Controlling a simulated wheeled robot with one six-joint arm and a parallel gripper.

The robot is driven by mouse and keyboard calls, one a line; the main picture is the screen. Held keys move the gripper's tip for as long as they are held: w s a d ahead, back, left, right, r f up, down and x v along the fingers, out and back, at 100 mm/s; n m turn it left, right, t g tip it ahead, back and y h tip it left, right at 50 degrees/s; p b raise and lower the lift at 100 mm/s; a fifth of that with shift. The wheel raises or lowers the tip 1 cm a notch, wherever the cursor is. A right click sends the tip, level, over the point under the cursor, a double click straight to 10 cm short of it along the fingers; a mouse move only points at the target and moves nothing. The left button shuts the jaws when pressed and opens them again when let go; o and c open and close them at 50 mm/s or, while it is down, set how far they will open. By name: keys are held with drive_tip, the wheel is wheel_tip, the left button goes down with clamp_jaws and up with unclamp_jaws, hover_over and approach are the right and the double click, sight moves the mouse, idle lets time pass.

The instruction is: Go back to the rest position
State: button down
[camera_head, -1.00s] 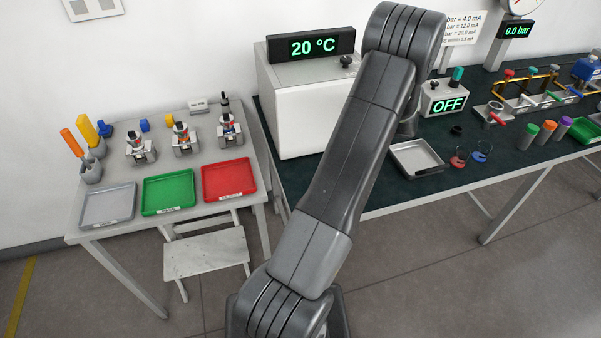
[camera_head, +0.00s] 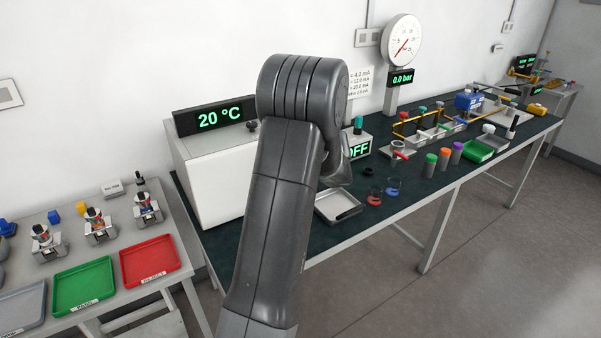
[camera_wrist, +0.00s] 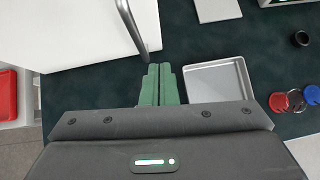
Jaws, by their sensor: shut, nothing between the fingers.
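My gripper shows in the wrist view (camera_wrist: 158,84), its two green fingers shut together with nothing between them. It hangs above the dark green bench top (camera_head: 330,233), between the white oven-like box (camera_wrist: 95,35) and an empty metal tray (camera_wrist: 218,82). In the head view my arm rises through the middle and hides the gripper. The box (camera_head: 212,175) with its 20 °C display (camera_head: 212,117) stands left of the arm, and the tray (camera_head: 338,205) lies just right of it.
Red (camera_head: 150,260) and green (camera_head: 84,286) trays and several small transmitters lie on the left table. Coloured cylinders (camera_head: 444,158), a valve manifold (camera_head: 430,130) and a pressure gauge (camera_head: 402,38) stand along the bench to the right. Open floor (camera_head: 480,240) lies in front of the bench.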

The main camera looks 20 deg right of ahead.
drive_tip(key=shift+s+d+r, duration=0.15)
drive_tip(key=shift+s+r, duration=0.35)
drive_tip(key=shift+s, duration=0.05)
drive_tip(key=shift+f, duration=0.1)
